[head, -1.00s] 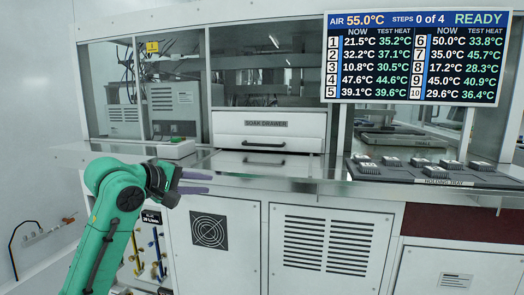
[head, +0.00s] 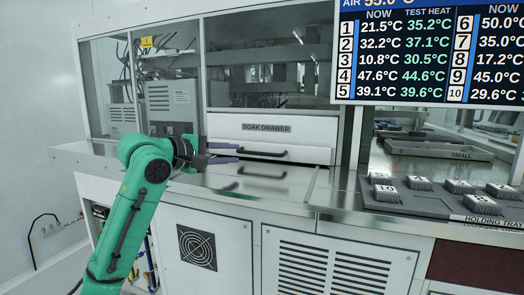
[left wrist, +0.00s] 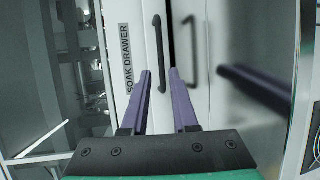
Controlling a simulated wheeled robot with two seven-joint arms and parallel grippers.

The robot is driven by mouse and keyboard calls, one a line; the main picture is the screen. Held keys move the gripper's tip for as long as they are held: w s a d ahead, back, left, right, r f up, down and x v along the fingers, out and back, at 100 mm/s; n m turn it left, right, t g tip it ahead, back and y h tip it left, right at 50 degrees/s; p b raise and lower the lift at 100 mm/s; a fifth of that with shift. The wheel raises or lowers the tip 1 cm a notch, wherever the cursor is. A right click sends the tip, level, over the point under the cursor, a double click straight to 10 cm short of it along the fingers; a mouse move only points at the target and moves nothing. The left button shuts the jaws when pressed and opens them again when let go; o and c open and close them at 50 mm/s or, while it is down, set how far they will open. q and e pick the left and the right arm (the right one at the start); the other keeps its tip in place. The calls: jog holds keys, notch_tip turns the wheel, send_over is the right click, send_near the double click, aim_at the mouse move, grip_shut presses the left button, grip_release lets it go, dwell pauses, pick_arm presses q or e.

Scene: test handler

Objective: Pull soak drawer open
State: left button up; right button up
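The soak drawer (head: 310,150) is a white panel under glass, lettered SOAK DRAWER, with a dark bar handle (head: 264,152). Its front looks shut. My left gripper (head: 237,153) reaches in from the left, with its purple fingers just left of the handle and pointing toward it. The handle (left wrist: 158,55) shows just beyond the tips, roughly in line with the gap. Contact is not visible. My right gripper is not in view.
A shiny metal counter (head: 230,178) lies below the drawer and mirrors the handle and fingers. A holding tray (head: 415,203) with several numbered dark blocks is at the right. A readout panel (head: 430,55) covers the upper right. Glass-fronted equipment (head: 170,100) stands behind the arm.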

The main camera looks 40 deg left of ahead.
aim_at(257, 154)
pick_arm(q)
jog(key=p+x, duration=0.1)
jog(key=x, duration=0.3)
jog(key=shift+w+r+p, duration=0.15)
jog(key=shift+w+p, duration=0.25)
jog(key=p+x, duration=0.2)
jog(key=x, duration=0.4)
jog(key=shift+p, duration=0.3)
jog(key=shift+w+f, duration=0.1)
jog(key=shift+f, duration=0.2)
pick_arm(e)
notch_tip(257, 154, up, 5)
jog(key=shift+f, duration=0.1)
pick_arm(q)
grip_shut()
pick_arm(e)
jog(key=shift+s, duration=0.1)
pick_arm(q)
jog(key=shift+f, duration=0.1)
